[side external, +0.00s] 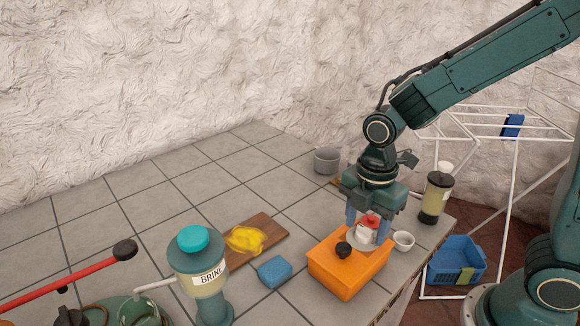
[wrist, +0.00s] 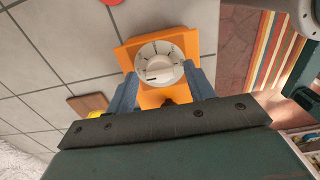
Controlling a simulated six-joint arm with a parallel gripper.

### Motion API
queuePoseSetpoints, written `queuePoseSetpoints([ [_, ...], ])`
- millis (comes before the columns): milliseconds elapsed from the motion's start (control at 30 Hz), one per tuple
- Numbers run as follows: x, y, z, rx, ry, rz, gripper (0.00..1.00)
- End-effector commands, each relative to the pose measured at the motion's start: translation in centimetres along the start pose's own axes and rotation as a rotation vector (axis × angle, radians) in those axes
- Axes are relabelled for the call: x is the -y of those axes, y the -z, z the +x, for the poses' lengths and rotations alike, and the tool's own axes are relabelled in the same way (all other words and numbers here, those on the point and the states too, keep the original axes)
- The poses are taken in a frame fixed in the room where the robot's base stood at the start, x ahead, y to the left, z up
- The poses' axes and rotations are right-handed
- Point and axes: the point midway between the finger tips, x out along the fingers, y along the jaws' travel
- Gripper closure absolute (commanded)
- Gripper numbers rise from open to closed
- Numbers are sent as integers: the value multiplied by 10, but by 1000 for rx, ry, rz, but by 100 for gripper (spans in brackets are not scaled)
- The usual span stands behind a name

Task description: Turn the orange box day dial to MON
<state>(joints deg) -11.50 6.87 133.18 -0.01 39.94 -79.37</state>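The orange box (side external: 345,272) sits near the counter's right front part; it also shows in the wrist view (wrist: 128,56). A white round dial (wrist: 160,52) with dark marks around its face is on top of it. In the side view a white piece with a red top (side external: 366,229) stands at the dial. A black knob (side external: 343,250) is on the box in front. My gripper (side external: 367,224) points down over the dial, its two blue fingers apart, one on each side; it also shows in the wrist view (wrist: 161,76). I cannot tell whether they touch the dial. The day lettering is too small to read.
A small white bowl (side external: 403,240) stands close right of the box. A dark jar (side external: 435,196) stands behind right. The rear left tiles are free.

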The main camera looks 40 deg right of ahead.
Motion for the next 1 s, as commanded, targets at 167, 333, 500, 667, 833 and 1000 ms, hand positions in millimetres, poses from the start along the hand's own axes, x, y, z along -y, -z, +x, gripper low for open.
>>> queuePoseSetpoints([
  [167,0,0,-1,0,0,0,47],
  [333,0,0,-6,0,-2,0,47],
  [500,-1,0,-21,-1,-4,0,47],
  [667,-1,0,-42,-1,-6,0,47],
  [833,-1,0,-69,-1,-5,0,47],
  [1000,-1,0,-96,-1,-5,0,47],
])
